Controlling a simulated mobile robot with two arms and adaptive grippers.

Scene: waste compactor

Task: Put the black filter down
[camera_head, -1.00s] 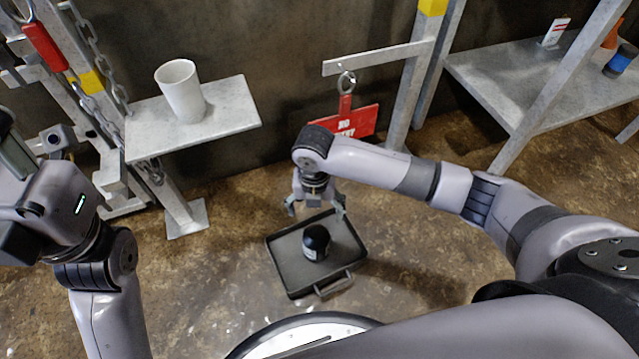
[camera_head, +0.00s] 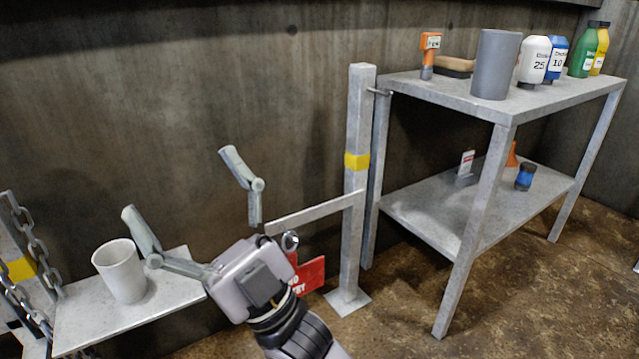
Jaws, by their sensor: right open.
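The black filter is not in view now; a second ago it stood in the dark tray on the floor, which is also out of view. My right gripper (camera_head: 176,181) is raised in front of the wall, its two fingers spread wide apart with nothing between them. It is above and right of the white cup on the small shelf, as seen in the picture. My left gripper is not in view.
A white cup (camera_head: 119,270) stands on a small grey shelf (camera_head: 75,325). A post (camera_head: 357,200) with a bar and red sign (camera_head: 310,275) stands right of my gripper. A metal rack (camera_head: 440,95) at right holds bottles, a grey cylinder (camera_head: 495,64) and other items.

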